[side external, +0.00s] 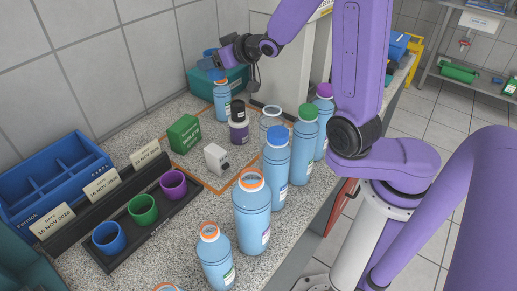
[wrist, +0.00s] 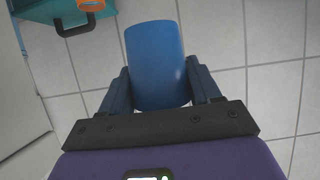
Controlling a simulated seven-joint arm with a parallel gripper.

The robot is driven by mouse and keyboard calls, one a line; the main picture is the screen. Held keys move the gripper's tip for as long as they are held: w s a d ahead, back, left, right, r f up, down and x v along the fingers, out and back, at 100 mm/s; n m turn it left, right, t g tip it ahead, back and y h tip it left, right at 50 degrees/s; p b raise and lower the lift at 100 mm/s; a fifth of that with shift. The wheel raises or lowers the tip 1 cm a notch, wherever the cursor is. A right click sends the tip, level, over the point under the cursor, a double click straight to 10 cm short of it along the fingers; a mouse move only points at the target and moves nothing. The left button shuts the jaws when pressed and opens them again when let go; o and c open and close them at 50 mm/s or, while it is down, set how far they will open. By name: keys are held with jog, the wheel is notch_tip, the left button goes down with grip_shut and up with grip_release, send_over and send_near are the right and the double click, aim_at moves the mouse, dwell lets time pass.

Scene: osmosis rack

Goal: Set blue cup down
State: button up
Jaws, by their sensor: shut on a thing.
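A blue cup (wrist: 155,65) fills the middle of the wrist view, between the two fingers of my gripper (wrist: 160,88). The fingers are shut on its sides. In the side external view my gripper (side external: 213,62) is at the far back, raised near the wall, above the teal box. A small blue part of the held cup (side external: 209,52) shows there. A second blue cup (side external: 109,238) stands in a black rack (side external: 125,250) at the front left, beside a green cup (side external: 143,209) and a purple cup (side external: 174,184).
Several blue bottles stand along the counter, including an orange-capped one (side external: 252,215) and one near the gripper (side external: 222,102). The teal box (side external: 236,82) is at the back. A green box (side external: 184,134) and a white device (side external: 216,159) sit mid-counter. A blue bin (side external: 50,175) is left.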

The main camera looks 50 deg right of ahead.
dwell(0.4)
jog(key=shift+w+a+f+n+y, duration=0.15)
jog(key=shift+a+f+n+y, duration=0.05)
jog(key=shift+a+n+y, duration=0.15)
jog(key=s+a+f+n+g+y, duration=0.1)
jog(key=a+f+n+g+y, duration=0.35)
jog(key=a, duration=0.45)
jog(key=s+a+f+n+g+y, duration=0.2)
jog(key=a+f+n+y, duration=0.2)
jog(key=a+n+y, duration=0.4)
jog(key=s+a+f+n+g+h, duration=0.1)
jog(key=s+a+f+n+g, duration=0.2)
jog(key=s+a+n+g, duration=0.4)
jog(key=s+a+f+n+g+h, duration=0.1)
jog(key=s+a+f+n+g, duration=0.15)
jog(key=s+g, duration=0.45)
jog(key=shift+s+d+f+n+t, duration=0.1)
jog(key=shift+s+f+t, duration=0.2)
jog(key=shift+f, duration=0.9)
jog(key=shift+s+d+f+n+t, duration=0.15)
jog(key=shift+f+t, duration=0.25)
jog(key=shift+f, duration=0.8)
jog(key=shift+s+a+f+n+t, duration=0.1)
jog(key=shift+s+f+t, duration=0.25)
jog(key=shift+f, duration=0.85)
jog(key=shift+f, duration=0.55)
